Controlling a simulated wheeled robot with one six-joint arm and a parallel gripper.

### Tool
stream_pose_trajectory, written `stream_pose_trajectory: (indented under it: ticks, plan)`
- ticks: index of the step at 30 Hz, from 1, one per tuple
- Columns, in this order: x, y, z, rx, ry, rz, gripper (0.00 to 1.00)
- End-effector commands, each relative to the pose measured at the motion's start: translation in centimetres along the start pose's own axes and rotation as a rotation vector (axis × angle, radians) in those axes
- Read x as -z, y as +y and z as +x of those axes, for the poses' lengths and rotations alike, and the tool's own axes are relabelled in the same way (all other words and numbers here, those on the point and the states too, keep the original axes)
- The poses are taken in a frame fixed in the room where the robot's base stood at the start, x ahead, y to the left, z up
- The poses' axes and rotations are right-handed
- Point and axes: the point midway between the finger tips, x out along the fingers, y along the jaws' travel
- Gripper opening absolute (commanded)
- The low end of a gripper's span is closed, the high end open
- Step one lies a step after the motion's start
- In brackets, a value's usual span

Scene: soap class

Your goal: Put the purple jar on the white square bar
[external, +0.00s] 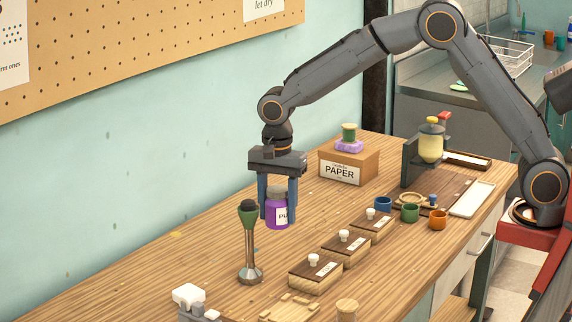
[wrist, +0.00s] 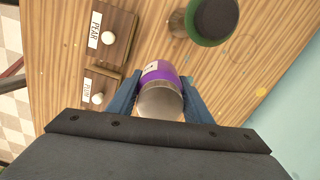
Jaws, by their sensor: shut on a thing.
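The purple jar (external: 277,211) has a silvery lid and a white label partly covered by a finger. My gripper (external: 277,200) is shut on the jar, with one blue finger on each side, and holds it upright above the wooden table. In the wrist view the jar (wrist: 160,72) sits between the fingers (wrist: 160,98), its lid toward the camera. A white block (external: 188,295), which looks like the white square bar, is at the lower left of the external view, beside a grey piece. It is well apart from the jar and is not seen in the wrist view.
A tall stand with a green and black top (external: 248,230) is close left of the jar; its top shows in the wrist view (wrist: 212,20). Several brown boxes with white knobs (external: 315,270) stand to the right. A cardboard box (external: 348,163) is behind.

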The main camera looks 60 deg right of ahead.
Motion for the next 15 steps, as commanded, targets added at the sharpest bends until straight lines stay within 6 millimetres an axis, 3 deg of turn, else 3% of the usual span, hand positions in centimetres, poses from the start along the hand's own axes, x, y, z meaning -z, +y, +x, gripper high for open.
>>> stream_pose_trajectory:
  ticks: [9, 15]
  plan:
    - [-3.0, -5.6, -8.7, 0.007, -0.001, -0.099, 0.18]
    - [-6.9, -8.7, -9.1, 0.002, 0.000, -0.075, 0.18]
